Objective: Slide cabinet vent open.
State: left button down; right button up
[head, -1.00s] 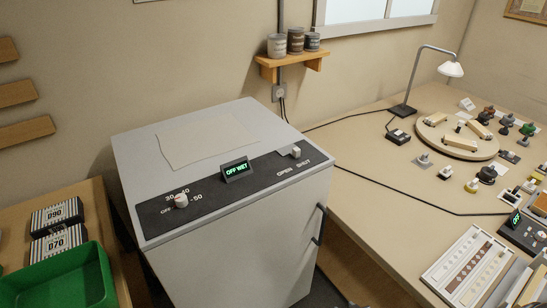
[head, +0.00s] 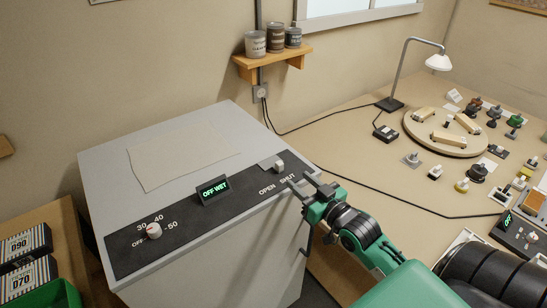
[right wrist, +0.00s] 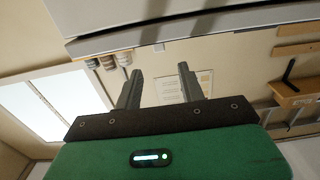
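The grey cabinet (head: 220,250) stands in the middle of the head view, with a black control strip (head: 185,222) along its top front edge. The vent slider (head: 279,165) is a small pale knob at the strip's right end, beside the SHUT label, with OPEN to its left. My right gripper (head: 306,186) is just in front of and to the right of the slider, apart from it. Its two fingers are spread and empty, as the right wrist view (right wrist: 158,85) also shows. My left gripper is not in view.
A dial (head: 154,231) and a display reading OFF WET (head: 213,190) sit on the same strip. A paper sheet (head: 178,155) lies on the cabinet top. The workbench (head: 350,180) to the right holds a lamp (head: 405,75) and a round turntable (head: 445,138).

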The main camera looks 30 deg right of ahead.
aim_at(281, 165)
jog(key=w+p, duration=0.1)
jog(key=w, duration=0.3)
jog(key=w+p, duration=0.1)
jog(key=w, duration=0.3)
jog(key=w+a, duration=0.1)
jog(key=w, duration=0.3)
jog(key=shift+p, duration=0.4)
grip_shut()
